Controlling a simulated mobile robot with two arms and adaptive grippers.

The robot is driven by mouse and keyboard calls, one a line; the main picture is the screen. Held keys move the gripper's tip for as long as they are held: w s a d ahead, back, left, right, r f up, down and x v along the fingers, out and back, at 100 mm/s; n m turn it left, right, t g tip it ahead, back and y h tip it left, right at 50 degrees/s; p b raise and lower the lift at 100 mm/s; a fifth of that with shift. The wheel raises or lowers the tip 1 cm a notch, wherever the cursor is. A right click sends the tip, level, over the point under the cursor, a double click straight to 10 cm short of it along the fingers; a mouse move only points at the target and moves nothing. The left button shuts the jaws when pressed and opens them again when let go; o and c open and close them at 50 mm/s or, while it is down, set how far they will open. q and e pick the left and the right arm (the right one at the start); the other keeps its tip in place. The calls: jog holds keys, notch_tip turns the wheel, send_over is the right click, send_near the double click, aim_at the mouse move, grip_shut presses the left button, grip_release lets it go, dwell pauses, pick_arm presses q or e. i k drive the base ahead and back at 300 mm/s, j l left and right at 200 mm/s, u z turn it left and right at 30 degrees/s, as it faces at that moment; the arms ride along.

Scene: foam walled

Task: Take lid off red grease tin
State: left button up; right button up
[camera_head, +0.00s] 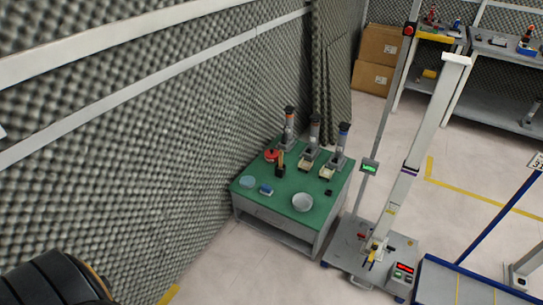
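A small red object (271,155), probably the red grease tin, sits near the back left of a green-topped table (272,206), close to the foam wall. It is too small to tell whether a lid is on it. A dark upright item with an orange part (280,170) stands just in front of it and may hide some of it. Neither of my grippers shows. A dark rounded part at the lower left corner looks like part of my arm, far from the table.
The table also holds a white bowl (303,202), a light blue disc (247,182), a small blue item (266,190) and several upright devices (314,135) at the back. A tall test stand (408,190) is close on the right. Floor in front is clear.

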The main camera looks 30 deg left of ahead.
aim_at(270, 154)
jog(key=i+j+u, duration=0.1)
jog(key=u, duration=0.4)
jog(key=i+j+u, duration=0.1)
jog(key=u, duration=0.35)
jog(key=i+u, duration=0.2)
jog(key=u, duration=0.3)
